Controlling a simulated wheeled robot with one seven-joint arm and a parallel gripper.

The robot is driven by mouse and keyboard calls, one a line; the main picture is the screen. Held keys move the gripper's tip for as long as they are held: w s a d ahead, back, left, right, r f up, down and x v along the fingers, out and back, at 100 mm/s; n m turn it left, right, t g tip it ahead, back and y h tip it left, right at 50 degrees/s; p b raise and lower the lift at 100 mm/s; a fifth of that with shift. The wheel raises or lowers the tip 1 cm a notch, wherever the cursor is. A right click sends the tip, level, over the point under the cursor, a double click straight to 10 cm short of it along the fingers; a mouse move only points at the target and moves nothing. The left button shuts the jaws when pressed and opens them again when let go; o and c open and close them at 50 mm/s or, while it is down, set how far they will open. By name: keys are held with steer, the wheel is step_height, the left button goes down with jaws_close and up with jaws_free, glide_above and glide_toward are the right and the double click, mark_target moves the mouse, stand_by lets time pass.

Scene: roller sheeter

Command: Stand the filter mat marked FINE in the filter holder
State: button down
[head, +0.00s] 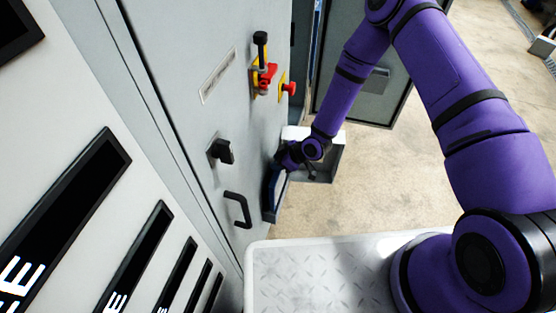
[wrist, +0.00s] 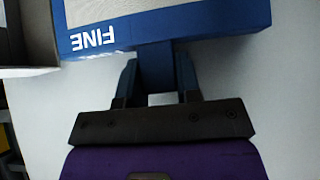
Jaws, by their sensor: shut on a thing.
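The filter mat (wrist: 160,32) has a blue frame, a pale mat face and the white word FINE, upside down in the wrist view. Its blue tab sits between the two fingers of my gripper (wrist: 160,82), which is shut on it. In the head view the mat (head: 271,196) hangs below my gripper (head: 284,163), close beside the grey cabinet front. An open grey-white box (head: 328,163) stands just right of my gripper, and the mat is outside it. Part of a box wall (wrist: 28,72) also shows left of the mat in the wrist view. I cannot tell whether this box is the filter holder.
The cabinet front carries a black handle (head: 238,209), a black latch (head: 221,151) and a red-and-yellow switch (head: 265,74). A grey door (head: 372,80) stands open behind my arm. Concrete floor (head: 420,165) is clear to the right. My light tread-plate base is in front.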

mark_target(281, 173)
steer(key=shift+f, duration=3.95)
steer(key=c, duration=0.7)
jaws_free()
steer(key=shift+c, duration=0.2)
steer(key=v, duration=1)
steer(key=shift+d+r, duration=0.25)
steer(key=shift+r, duration=0.05)
